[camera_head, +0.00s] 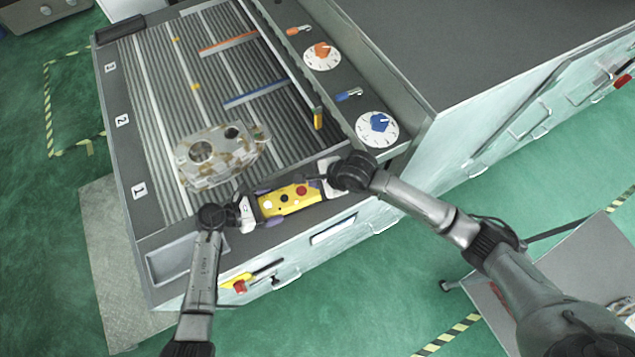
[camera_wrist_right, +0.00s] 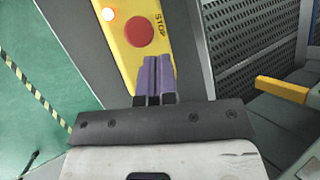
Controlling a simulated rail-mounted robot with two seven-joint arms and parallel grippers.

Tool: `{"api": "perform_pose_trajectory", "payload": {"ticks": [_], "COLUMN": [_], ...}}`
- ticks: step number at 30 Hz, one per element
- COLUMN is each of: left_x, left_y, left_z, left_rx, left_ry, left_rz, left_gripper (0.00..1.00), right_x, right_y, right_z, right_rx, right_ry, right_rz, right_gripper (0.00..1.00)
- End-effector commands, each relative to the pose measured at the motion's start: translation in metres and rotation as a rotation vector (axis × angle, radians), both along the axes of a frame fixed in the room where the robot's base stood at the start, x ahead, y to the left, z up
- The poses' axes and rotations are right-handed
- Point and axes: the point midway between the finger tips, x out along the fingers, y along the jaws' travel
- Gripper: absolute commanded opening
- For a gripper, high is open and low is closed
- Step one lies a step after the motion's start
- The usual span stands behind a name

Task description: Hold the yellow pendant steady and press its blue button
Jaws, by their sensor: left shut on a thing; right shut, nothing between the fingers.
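The yellow pendant (camera_head: 291,201) lies along the front edge of the machine bed in the head view. It has a red button, a black button and a pale round spot on its face; I cannot make out a blue button. My left gripper (camera_head: 267,207) is shut on the pendant's left end, its purple fingertips on either side. My right gripper (camera_head: 317,179) is shut and empty by the pendant's right end. In the right wrist view its closed purple fingers (camera_wrist_right: 156,78) overlap the yellow pendant (camera_wrist_right: 123,65) beside the red STOP button; I cannot tell whether they touch.
A mottled casting (camera_head: 218,156) sits on the slatted bed behind the pendant. Dials with an orange knob (camera_head: 322,50) and a blue knob (camera_head: 379,121) are on the right rim. A yellow-and-red device (camera_head: 239,284) is on the machine's front side below.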

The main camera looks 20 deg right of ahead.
Motion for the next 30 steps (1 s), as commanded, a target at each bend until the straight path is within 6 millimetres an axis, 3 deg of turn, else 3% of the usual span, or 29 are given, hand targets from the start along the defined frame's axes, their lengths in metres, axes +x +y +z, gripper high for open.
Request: {"api": "perform_pose_trajectory", "payload": {"ticks": [30], "left_x": [-0.0001], "left_y": [0.0000], "left_z": [-0.0003], "left_rx": [0.000], "left_ry": [0.000], "left_rz": [0.000], "left_gripper": [0.39], "right_x": [-0.0001], "right_y": [-0.0001], "right_z": [-0.0071], "right_rx": [0.000], "right_ry": [0.000], "right_rz": [0.000], "right_gripper": [0.00]}}
